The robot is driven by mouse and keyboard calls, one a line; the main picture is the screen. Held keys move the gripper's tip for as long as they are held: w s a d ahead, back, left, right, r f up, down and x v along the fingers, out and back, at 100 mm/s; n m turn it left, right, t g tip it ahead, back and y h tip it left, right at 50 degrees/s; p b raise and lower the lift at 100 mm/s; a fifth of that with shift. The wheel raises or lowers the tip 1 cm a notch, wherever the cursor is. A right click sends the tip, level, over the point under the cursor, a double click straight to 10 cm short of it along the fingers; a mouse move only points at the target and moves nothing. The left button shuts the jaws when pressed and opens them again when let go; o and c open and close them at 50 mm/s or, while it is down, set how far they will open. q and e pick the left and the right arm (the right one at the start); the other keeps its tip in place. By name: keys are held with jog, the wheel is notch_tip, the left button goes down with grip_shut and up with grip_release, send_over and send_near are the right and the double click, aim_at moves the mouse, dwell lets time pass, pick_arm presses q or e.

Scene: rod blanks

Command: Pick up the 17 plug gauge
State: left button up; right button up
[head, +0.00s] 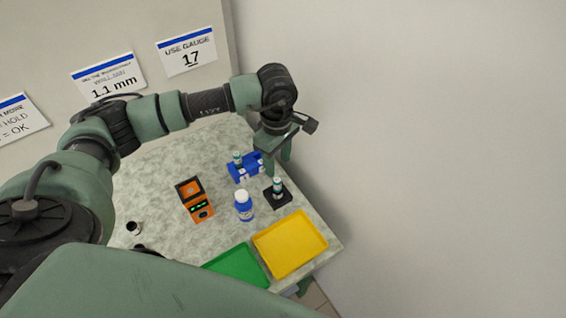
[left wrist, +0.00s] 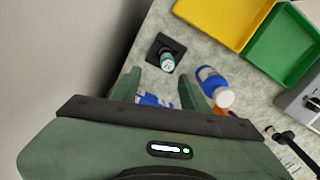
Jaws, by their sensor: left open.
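My left gripper (head: 278,164) is open and points down just right of the blue rack (head: 246,172). A plug gauge with a teal and white handle (head: 237,159) stands in the rack. Another upright gauge (head: 277,187) stands on a black square base (head: 279,199), in front of the gripper. I cannot read the size marks on either gauge. In the left wrist view the gripper fingers (left wrist: 158,86) are apart, with part of the blue rack (left wrist: 155,100) showing between them. The gauge on the base (left wrist: 167,62) lies beyond the fingertips. My right gripper is not in view.
A blue bottle with a white cap (head: 243,208) and an orange device (head: 194,199) stand left of the base. A yellow tray (head: 290,243) and a green tray (head: 238,268) lie at the front. A wall sign (head: 188,52) reads "USE GAUGE 17". A bare wall borders the table's right.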

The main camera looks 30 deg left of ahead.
aim_at(277, 180)
pick_arm(q)
jog(key=s+f+p, duration=0.2)
jog(key=shift+d+f, duration=0.3)
jog(key=f, duration=0.1)
jog(key=f+p, duration=0.1)
jog(key=f, duration=0.1)
jog(key=shift+w+a, duration=0.1)
jog(key=shift+w, duration=0.1)
jog(key=shift+w+f+p, duration=0.15)
jog(key=shift+f+p, duration=0.15)
jog(key=shift+f, duration=0.5)
jog(key=shift+c, duration=1.3)
jog(key=c, duration=0.5)
grip_shut()
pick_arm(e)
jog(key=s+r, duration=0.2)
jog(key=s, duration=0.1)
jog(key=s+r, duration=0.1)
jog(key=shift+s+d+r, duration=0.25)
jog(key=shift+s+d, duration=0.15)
